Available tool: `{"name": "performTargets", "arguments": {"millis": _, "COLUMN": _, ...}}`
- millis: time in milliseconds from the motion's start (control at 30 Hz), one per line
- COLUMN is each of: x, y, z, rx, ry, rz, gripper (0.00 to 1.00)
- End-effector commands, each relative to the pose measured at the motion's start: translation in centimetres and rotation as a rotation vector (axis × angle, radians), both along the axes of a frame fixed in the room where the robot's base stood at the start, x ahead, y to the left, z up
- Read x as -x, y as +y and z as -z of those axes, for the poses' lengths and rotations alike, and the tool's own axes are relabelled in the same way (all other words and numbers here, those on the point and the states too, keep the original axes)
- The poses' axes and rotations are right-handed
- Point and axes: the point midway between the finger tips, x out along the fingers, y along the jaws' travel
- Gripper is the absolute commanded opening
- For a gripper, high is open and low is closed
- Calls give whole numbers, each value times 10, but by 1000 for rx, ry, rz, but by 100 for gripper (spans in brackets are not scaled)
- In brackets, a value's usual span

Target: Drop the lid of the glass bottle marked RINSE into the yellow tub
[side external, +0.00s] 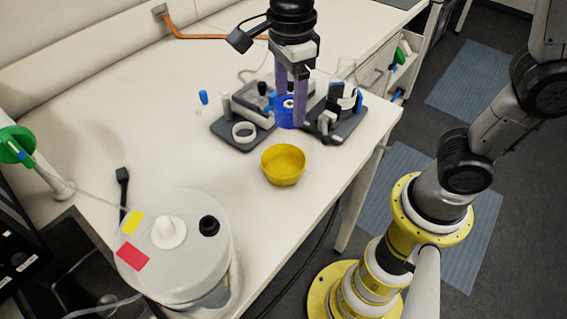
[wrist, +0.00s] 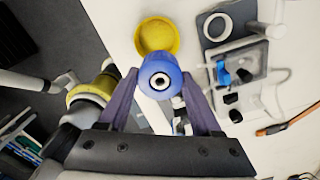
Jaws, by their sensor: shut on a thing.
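My gripper (side external: 291,98) points down over the white bench, its purple fingers shut on a blue lid (side external: 290,116). In the wrist view, the round blue lid (wrist: 160,76) with a pale ringed centre sits between the fingertips (wrist: 159,84). The yellow tub (side external: 283,165) stands on the bench, nearer the side camera than the lid. It also shows in the wrist view (wrist: 157,37), just beyond the lid, and looks empty. A clear glass vessel (side external: 346,73) stands behind and right of my gripper; I cannot read any marking on it.
A dark stand with a white ring (side external: 243,132) lies left of my gripper, and dark holders with small blue and grey parts surround it. A large white container (side external: 185,250) with red and yellow labels stands at front left. The bench around the tub is clear.

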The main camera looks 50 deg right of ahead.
Motion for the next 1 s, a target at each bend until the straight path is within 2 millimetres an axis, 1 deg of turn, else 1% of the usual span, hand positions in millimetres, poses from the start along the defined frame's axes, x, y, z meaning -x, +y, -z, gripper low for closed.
{"name": "performTargets", "arguments": {"millis": 167, "x": 1, "y": 1, "z": 14, "rx": 1, "ry": 3, "rz": -4, "gripper": 17}}
{"name": "performTargets", "arguments": {"millis": 400, "x": 1, "y": 0, "z": 41, "rx": 1, "ry": 4, "rz": -3, "gripper": 17}}
{"name": "performTargets", "arguments": {"millis": 533, "x": 1, "y": 0, "z": 51, "rx": 0, "ry": 2, "rz": -3, "gripper": 17}}
{"name": "performTargets", "arguments": {"millis": 700, "x": 1, "y": 0, "z": 58, "rx": 0, "ry": 1, "rz": -3, "gripper": 17}}
{"name": "performTargets", "arguments": {"millis": 967, "x": 0, "y": 0, "z": 59, "rx": 0, "ry": 0, "rz": -3, "gripper": 17}}
{"name": "performTargets", "arguments": {"millis": 1000, "x": 0, "y": 0, "z": 59, "rx": 0, "ry": 0, "rz": -3, "gripper": 71}}
